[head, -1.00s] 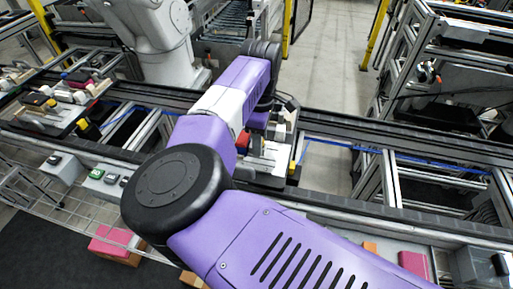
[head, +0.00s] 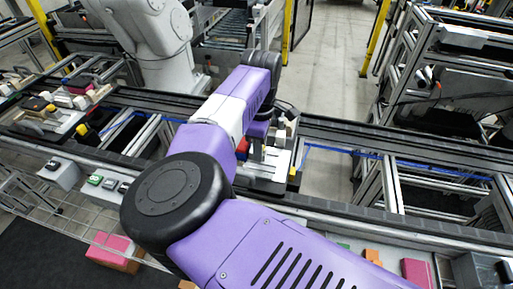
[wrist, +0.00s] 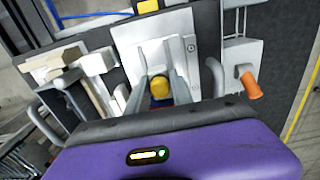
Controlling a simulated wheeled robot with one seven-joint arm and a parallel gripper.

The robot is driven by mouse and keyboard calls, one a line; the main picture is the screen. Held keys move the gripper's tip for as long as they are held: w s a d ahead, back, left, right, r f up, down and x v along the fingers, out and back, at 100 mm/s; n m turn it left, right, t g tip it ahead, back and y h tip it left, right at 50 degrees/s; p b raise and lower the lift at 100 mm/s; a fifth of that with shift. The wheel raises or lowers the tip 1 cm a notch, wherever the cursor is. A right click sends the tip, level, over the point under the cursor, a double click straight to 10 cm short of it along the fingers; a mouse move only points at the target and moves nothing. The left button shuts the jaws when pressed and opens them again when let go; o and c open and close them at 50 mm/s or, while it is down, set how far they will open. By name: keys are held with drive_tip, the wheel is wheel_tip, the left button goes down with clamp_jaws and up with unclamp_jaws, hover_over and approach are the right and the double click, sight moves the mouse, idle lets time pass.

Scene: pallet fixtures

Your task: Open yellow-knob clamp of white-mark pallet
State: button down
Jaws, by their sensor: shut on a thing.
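The yellow knob (wrist: 160,88) shows in the middle of the wrist view, with some red and blue just below it. My gripper (wrist: 161,86) has a grey finger on each side of the knob and is shut on it. The knob is in front of a light metal fixture plate (wrist: 176,38) on a dark pallet (wrist: 283,35). In the head view, this pallet (head: 262,185) is on the conveyor, partly hidden behind my purple arm. My fingertips are hidden there. I cannot make out a white mark.
An orange knob (wrist: 250,85) and a grey handle (wrist: 216,75) are to the right of my gripper in the wrist view. Pale blocks (wrist: 92,64) are on the left. Another loaded pallet (head: 45,125) is on the conveyor at left. A white robot arm (head: 150,30) stands behind.

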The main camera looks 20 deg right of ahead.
drive_tip(key=shift+s+d, duration=0.1)
drive_tip(key=shift+d, duration=0.1)
drive_tip(key=shift+s+d, duration=0.65)
drive_tip(key=shift+d, duration=0.2)
drive_tip(key=c, duration=1.3)
unclamp_jaws()
wheel_tip(320, 180, up, 8)
drive_tip(key=p, duration=0.4)
